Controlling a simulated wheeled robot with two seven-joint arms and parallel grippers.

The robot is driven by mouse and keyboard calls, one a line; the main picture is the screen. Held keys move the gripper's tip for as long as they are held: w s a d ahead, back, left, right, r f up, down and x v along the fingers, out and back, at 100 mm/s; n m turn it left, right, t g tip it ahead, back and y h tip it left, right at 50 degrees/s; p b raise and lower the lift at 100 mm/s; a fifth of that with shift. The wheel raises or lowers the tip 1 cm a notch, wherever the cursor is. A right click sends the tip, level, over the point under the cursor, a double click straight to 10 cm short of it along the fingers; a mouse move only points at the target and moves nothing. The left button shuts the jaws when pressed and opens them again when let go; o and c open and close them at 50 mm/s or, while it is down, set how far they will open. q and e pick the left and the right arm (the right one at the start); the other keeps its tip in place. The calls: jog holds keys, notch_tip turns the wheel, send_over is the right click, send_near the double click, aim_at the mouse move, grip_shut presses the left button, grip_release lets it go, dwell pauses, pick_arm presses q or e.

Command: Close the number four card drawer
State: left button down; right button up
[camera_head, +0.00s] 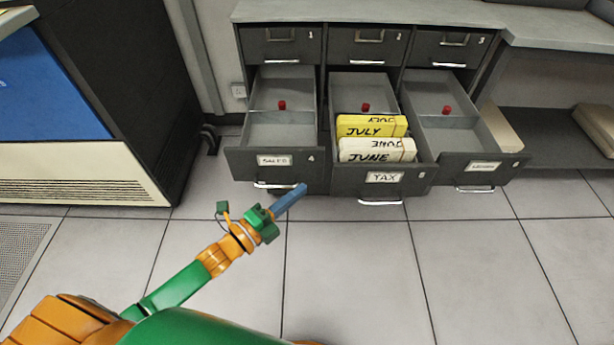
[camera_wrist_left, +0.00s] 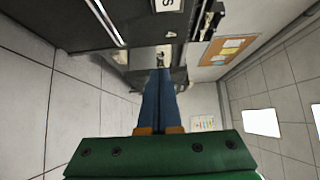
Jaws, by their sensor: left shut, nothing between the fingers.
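The number four drawer (camera_head: 272,159) is the lower left drawer of the grey cabinet and stands pulled out. Its front carries a white label, a small "4" and a silver handle (camera_head: 274,185) at the bottom edge. It is empty apart from a small red piece (camera_head: 281,104) near its back. My left gripper (camera_head: 300,188) has its blue fingers together and empty. In the head view the fingertips show just right of the handle, below the drawer front; whether they touch it I cannot tell. The left wrist view shows the closed fingers (camera_wrist_left: 160,100) from behind. My right gripper is not in view.
The middle drawer (camera_head: 382,178), holding yellow JULY (camera_head: 365,130) and white JUNE (camera_head: 370,155) cards, and the right drawer (camera_head: 465,165) are also pulled out. The top drawers are shut. A dark machine (camera_head: 110,90) stands at left. The tiled floor (camera_head: 350,260) in front is clear.

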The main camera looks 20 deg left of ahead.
pick_arm(q)
jog(key=w+b, duration=0.1)
jog(key=w, duration=0.4)
jog(key=shift+w+d+f, duration=0.1)
jog(key=shift+w+d, duration=0.05)
jog(key=shift+w, duration=0.4)
